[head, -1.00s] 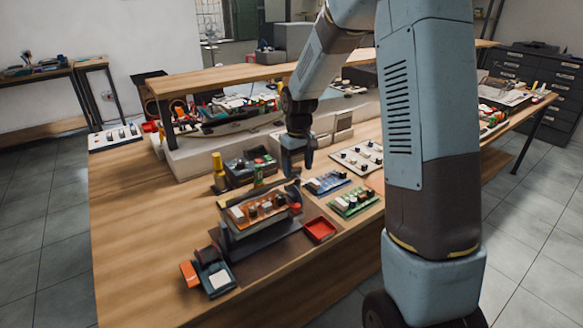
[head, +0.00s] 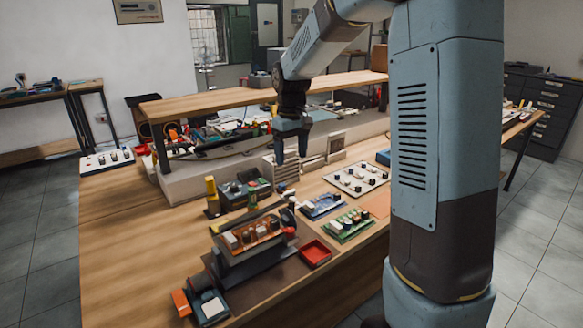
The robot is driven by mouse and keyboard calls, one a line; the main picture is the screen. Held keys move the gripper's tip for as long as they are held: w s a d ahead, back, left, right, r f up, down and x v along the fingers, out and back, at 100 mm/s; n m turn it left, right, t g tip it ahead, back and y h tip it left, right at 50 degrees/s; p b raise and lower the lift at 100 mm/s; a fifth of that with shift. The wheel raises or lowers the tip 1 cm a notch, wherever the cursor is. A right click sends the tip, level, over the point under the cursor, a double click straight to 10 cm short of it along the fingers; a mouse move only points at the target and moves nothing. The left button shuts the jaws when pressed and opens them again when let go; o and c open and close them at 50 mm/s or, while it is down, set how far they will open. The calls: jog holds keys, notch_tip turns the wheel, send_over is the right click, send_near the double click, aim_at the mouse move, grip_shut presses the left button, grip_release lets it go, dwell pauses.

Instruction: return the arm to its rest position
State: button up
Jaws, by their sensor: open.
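My gripper (head: 291,146) hangs from my arm over the back middle of the wooden workbench (head: 125,240). Its two dark fingers point down with a gap between them, and nothing shows between them. In the picture it is in front of the grey box units (head: 285,171) under the shelf; whether it touches anything there I cannot tell, but it looks clear above the bench. My arm rises from the right side of the picture, bends at the top and reaches down to the left.
A circuit board in a dark holder (head: 252,236), a red tray (head: 315,253), a blue board (head: 321,206), a green board (head: 348,226) and a white panel with knobs (head: 356,179) lie below. A raised wooden shelf (head: 220,101) stands behind.

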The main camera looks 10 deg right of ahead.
jog(key=shift+r, duration=0.75)
jog(key=shift+r, duration=0.1)
jog(key=s+d+r+m+t, duration=0.15)
jog(key=s+r, duration=0.25)
jog(key=s, duration=0.4)
jog(key=s+d+r+m+t, duration=0.1)
jog(key=s+d+r, duration=0.1)
jog(key=s+r, duration=0.45)
jog(key=s+d+f+m+t, duration=0.2)
jog(key=s+t, duration=0.1)
jog(key=s, duration=1.2)
jog(key=shift+s+f, duration=0.15)
jog(key=shift+s, duration=0.2)
